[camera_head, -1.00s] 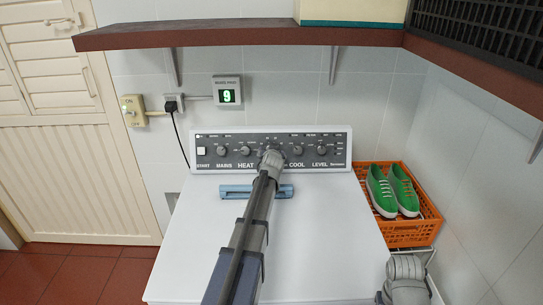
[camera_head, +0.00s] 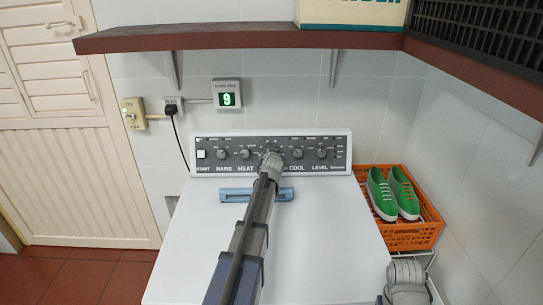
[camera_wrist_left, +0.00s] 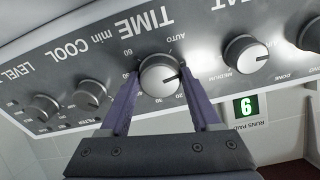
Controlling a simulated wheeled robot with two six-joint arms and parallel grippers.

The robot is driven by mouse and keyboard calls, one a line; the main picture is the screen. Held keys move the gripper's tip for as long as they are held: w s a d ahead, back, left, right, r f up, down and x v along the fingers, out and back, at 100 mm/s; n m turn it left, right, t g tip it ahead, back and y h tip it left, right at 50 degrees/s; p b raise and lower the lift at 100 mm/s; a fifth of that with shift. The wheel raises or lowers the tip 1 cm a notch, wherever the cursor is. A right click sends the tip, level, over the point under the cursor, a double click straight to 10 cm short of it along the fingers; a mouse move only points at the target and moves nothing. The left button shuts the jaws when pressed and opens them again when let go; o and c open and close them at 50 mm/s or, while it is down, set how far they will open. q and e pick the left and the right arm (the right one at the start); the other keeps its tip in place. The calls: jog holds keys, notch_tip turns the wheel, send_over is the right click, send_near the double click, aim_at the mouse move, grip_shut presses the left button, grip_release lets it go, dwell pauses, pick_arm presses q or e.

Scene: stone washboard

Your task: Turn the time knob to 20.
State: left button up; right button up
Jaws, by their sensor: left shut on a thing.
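The time knob (camera_wrist_left: 159,76) is a round silver knob on the dark dial panel, seen upside down in the left wrist view. Its dark pointer line points to the right of that picture, between the AUTO label above and the 20 and 30 labels below. My left gripper (camera_wrist_left: 160,84) is shut on the knob, one purple finger on each side. In the head view my left gripper (camera_head: 270,160) reaches the middle of the control panel (camera_head: 207,168) and hides the knob.
The heat knob (camera_wrist_left: 245,54) and cool knob (camera_wrist_left: 91,94) flank the time knob. A blue handle (camera_head: 236,195) lies on the white machine top (camera_head: 310,240). A wall display (camera_head: 228,98) reads 9. Green shoes (camera_head: 381,195) sit in an orange basket (camera_head: 405,236) at right.

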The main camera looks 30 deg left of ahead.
pick_arm(q)
jog(key=shift+c, duration=0.8)
jog(key=shift+m, duration=0.3)
jog(key=m, duration=0.7)
jog(key=shift+m+h, duration=0.3)
jog(key=m+p, duration=0.1)
jog(key=m, duration=0.3)
jog(key=shift+a+m, duration=0.1)
jog(key=shift+m, duration=1.8)
